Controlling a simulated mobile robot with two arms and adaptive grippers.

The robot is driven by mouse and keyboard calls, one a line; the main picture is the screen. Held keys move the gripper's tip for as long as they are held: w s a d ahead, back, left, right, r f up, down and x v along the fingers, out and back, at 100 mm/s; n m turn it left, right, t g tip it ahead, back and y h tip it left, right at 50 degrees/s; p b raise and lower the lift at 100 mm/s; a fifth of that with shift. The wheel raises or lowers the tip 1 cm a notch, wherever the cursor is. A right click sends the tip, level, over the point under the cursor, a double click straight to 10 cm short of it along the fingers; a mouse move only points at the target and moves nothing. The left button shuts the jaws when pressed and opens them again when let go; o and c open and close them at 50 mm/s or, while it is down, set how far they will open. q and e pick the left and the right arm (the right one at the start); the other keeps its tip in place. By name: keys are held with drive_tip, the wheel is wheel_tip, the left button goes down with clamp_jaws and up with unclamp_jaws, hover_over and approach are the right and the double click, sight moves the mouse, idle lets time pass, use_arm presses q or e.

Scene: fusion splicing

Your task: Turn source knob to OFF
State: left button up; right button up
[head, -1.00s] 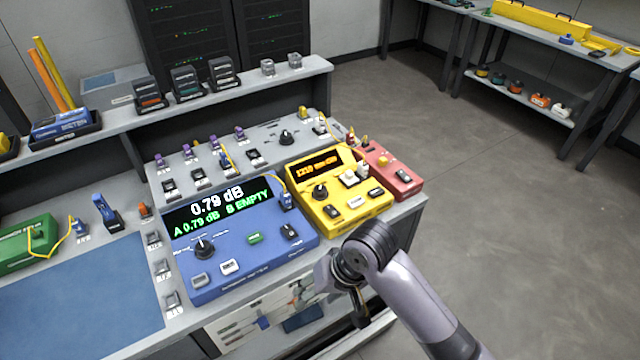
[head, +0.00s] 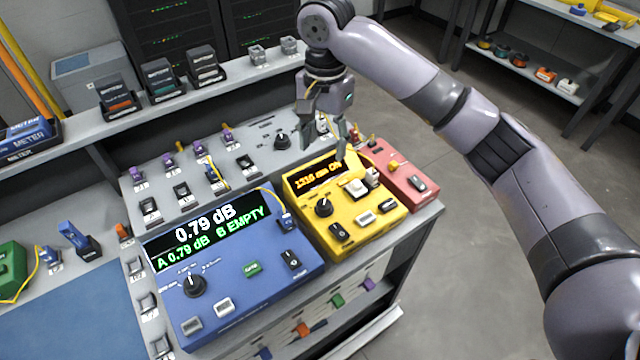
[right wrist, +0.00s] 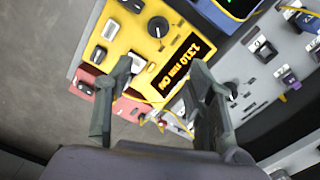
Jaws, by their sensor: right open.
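The source is a yellow box (head: 384,226) on the bench, with an orange-lit display (head: 318,176) reading 1310 nm. Its black round knob (head: 324,207) is on the front-left of its face. The knob also shows at the top of the right wrist view (right wrist: 158,27). My right gripper (head: 323,143) is open and empty, hanging above and behind the yellow box, past its display from the knob. In the right wrist view its two fingers (right wrist: 162,68) are spread, with the display between and beyond them. My left gripper is not in view.
A blue meter (head: 258,279) reading 0.79 dB stands left of the yellow box, with its own black knob (head: 194,285). A red box (head: 405,180) adjoins on the right. Another black knob (head: 282,139) sits on the grey panel behind. Open floor lies right of the bench.

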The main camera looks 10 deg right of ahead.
drive_tip(key=s+f, duration=0.1)
drive_tip(key=p, duration=0.1)
hover_over(324, 204)
wheel_tip(324, 204, down, 11)
drive_tip(key=shift+f, duration=0.15)
wheel_tip(324, 204, down, 4)
drive_tip(key=shift+r, duration=0.15)
drive_tip(key=shift+f, duration=0.4)
drive_tip(key=shift+c, duration=0.6)
drive_tip(key=c, duration=1)
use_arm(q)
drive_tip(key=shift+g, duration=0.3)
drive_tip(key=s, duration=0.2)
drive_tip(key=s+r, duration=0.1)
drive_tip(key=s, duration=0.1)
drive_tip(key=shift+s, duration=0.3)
use_arm(e)
drive_tip(key=shift+c, duration=0.2)
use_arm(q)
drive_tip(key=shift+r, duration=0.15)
